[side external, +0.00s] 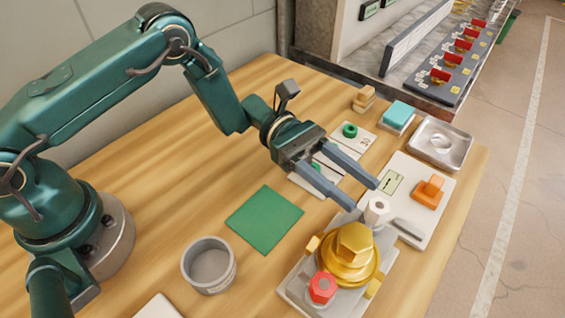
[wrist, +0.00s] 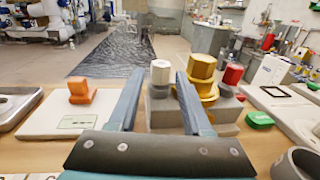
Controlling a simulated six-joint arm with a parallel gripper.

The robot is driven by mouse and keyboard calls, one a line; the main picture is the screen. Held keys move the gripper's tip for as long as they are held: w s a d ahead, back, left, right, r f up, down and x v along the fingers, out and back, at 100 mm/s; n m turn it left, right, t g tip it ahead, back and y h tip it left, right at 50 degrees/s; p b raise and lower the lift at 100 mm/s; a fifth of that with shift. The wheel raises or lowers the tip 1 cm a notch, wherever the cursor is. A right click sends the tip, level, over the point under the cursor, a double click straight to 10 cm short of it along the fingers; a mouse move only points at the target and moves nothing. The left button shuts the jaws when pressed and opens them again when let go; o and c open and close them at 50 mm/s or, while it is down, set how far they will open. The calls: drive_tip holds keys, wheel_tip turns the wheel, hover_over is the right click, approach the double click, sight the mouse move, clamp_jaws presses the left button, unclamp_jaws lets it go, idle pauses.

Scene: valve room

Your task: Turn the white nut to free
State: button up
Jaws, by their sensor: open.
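The white nut (side external: 377,208) stands upright on a grey fixture (side external: 292,284), behind a large gold hex fitting (side external: 354,240). A red nut (side external: 322,287) is at the fixture's front. My gripper (side external: 362,196) is open and empty, its two fingers reaching to just short of the white nut or level with it; I cannot tell which. In the wrist view the white nut (wrist: 160,72) shows centred between the fingertips, with a gap on each side.
A white board (side external: 402,168) with an orange knob (side external: 428,190) lies beyond the fixture. A metal tray (side external: 461,143) and a teal-topped block (side external: 398,114) are at the back.

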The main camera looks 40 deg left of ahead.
sight(380, 206)
drive_tip(key=shift+s+d, duration=0.25)
drive_tip(key=shift+d, duration=1)
drive_tip(key=shift+s+d, duration=0.2)
drive_tip(key=shift+d, duration=1.05)
clamp_jaws()
